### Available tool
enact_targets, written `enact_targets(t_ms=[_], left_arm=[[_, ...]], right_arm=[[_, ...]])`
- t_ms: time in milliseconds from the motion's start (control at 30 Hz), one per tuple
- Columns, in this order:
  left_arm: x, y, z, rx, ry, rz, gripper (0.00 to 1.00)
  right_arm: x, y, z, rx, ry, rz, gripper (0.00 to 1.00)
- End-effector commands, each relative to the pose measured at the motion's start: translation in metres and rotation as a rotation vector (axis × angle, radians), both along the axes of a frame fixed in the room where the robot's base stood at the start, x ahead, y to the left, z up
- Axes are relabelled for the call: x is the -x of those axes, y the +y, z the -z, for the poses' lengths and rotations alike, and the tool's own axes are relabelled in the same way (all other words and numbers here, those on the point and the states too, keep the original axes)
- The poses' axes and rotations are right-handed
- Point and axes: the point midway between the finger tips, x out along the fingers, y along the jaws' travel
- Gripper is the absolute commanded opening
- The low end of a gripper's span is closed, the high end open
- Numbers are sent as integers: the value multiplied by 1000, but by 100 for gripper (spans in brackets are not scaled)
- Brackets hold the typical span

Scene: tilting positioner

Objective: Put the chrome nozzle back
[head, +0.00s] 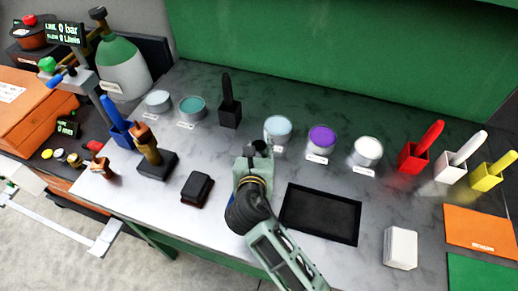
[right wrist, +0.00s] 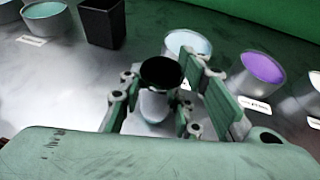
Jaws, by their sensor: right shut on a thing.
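My right gripper (head: 257,158) is over the middle of the grey table, its arm coming in from the bottom. It is shut on a small round piece with a dark top and a shiny pale body, which looks like the chrome nozzle (right wrist: 153,104). In the right wrist view this piece sits upright between the fingers of my right gripper (right wrist: 165,100). In the head view only its dark top (head: 260,147) shows. A brown and copper-coloured tool (head: 147,146) stands in a dark block at the left. My left gripper is not in view.
Several open tins, including a purple one (head: 321,139), stand behind the gripper. A black tray (head: 320,214) lies right of it and a dark block (head: 197,188) left. Small round pieces (head: 60,155) stand at far left. A white block (head: 400,248) is at front right.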

Motion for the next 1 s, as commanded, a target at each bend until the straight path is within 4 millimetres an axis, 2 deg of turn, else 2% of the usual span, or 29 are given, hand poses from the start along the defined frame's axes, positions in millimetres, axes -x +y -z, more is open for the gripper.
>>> enact_targets(t_ms=[100,133,333,700,867,1000], left_arm=[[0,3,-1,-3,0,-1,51],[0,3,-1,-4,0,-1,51],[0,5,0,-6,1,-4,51],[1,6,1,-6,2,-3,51],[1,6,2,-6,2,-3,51],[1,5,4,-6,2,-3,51]], right_arm=[[0,0,2,2,-1,-1,4],[0,0,2,1,0,0,33],[0,0,2,1,0,0,50],[2,1,-1,-1,1,-1,50],[25,3,-9,-3,2,-2,50],[54,6,-21,-3,2,-2,50]])
